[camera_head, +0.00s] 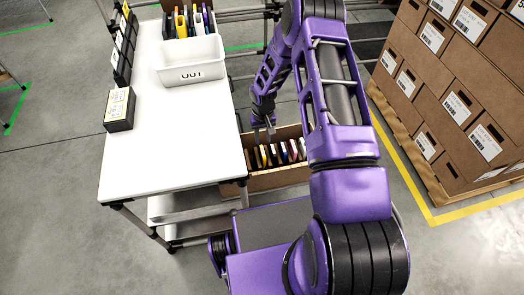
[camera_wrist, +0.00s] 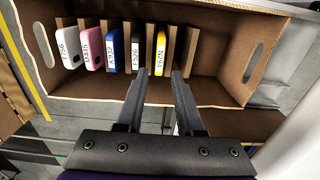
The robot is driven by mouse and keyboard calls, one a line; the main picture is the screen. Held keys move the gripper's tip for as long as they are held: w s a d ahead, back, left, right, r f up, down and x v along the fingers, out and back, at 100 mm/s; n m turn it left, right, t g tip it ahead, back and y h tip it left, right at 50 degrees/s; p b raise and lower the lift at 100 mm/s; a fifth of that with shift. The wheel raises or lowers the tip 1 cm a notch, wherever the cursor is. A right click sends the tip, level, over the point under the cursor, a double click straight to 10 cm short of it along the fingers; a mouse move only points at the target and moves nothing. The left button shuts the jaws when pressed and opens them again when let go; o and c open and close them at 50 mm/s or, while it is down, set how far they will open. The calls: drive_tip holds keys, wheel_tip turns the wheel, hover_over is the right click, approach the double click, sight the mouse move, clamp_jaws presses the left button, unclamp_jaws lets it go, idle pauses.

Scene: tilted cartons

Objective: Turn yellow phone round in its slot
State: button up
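The yellow phone (camera_wrist: 161,48) stands in a slot of the divided carton (camera_wrist: 222,86) in the wrist view, with a label on its end nearer my gripper. It is the rightmost of the row, between brown dividers. My gripper (camera_wrist: 158,76) is open and empty, with one finger on each side of the yellow phone's near end in the picture. I cannot tell whether the fingers touch it. In the head view my gripper (camera_head: 263,132) hangs over the left part of the carton (camera_head: 282,180).
White (camera_wrist: 69,46), pink (camera_wrist: 91,48), blue (camera_wrist: 113,50) and black (camera_wrist: 136,48) phones stand left of the yellow one. A white table (camera_head: 165,150) is left of the carton, holding a white bin (camera_head: 190,65) and a dark box (camera_head: 120,110). Stacked cartons (camera_head: 455,90) stand right.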

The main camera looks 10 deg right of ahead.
sight(263, 151)
wheel_tip(263, 151, down, 8)
drive_tip(key=b, duration=0.5)
drive_tip(key=shift+f, duration=0.2)
clamp_jaws()
drive_tip(key=shift+r, duration=0.1)
wheel_tip(263, 151, up, 16)
drive_tip(key=p, duration=0.8)
drive_tip(key=shift+p, duration=0.35)
idle(0.4)
